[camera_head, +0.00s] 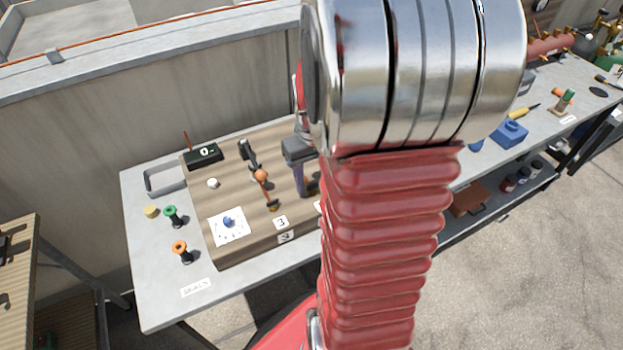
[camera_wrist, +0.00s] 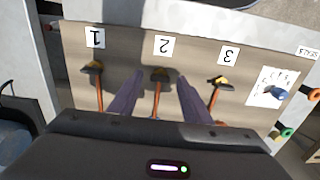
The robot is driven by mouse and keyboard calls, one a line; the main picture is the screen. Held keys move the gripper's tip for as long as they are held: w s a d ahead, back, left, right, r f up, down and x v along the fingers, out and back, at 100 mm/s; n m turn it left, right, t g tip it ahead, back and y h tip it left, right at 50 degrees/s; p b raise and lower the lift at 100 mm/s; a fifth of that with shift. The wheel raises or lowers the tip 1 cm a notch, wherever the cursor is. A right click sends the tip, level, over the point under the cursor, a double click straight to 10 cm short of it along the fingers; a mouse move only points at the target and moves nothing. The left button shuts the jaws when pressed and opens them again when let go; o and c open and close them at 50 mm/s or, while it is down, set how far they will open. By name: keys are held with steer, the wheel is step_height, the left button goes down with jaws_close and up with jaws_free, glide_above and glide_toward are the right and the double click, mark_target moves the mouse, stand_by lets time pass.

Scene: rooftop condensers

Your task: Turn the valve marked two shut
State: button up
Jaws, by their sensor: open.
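In the wrist view, valve two (camera_wrist: 160,76) is a small brass valve with a dark handle on a copper pipe, beside the upside-down label 2 (camera_wrist: 164,46). My gripper (camera_wrist: 160,80) is open, with one purple finger on each side of valve two. I cannot tell whether either finger touches it. Valve one (camera_wrist: 93,68) is to the left and valve three (camera_wrist: 219,83) to the right, by the labels 1 (camera_wrist: 95,37) and 3 (camera_wrist: 228,56). In the head view, my gripper (camera_head: 304,190) points down over the board, and my arm hides valve two.
The wooden board (camera_head: 225,175) lies on a grey bench (camera_head: 150,285). A white sheet (camera_head: 240,235) carries a blue part. A blue block (camera_head: 509,133) stands farther right.

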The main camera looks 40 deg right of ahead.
step_height(320, 180, up, 14)
stand_by(0.7)
steer(key=shift+f, duration=0.15)
stand_by(0.4)
steer(key=s+a+r+n+t, duration=0.1)
steer(key=s+a+t, duration=0.1)
steer(key=a, duration=0.9)
steer(key=s+a+r+n+t, duration=0.1)
steer(key=s+a+n+t, duration=0.1)
steer(key=a, duration=1)
steer(key=shift+s+a+r+t, duration=0.15)
steer(key=shift+s+r+t, duration=0.3)
steer(key=shift+t, duration=0.35)
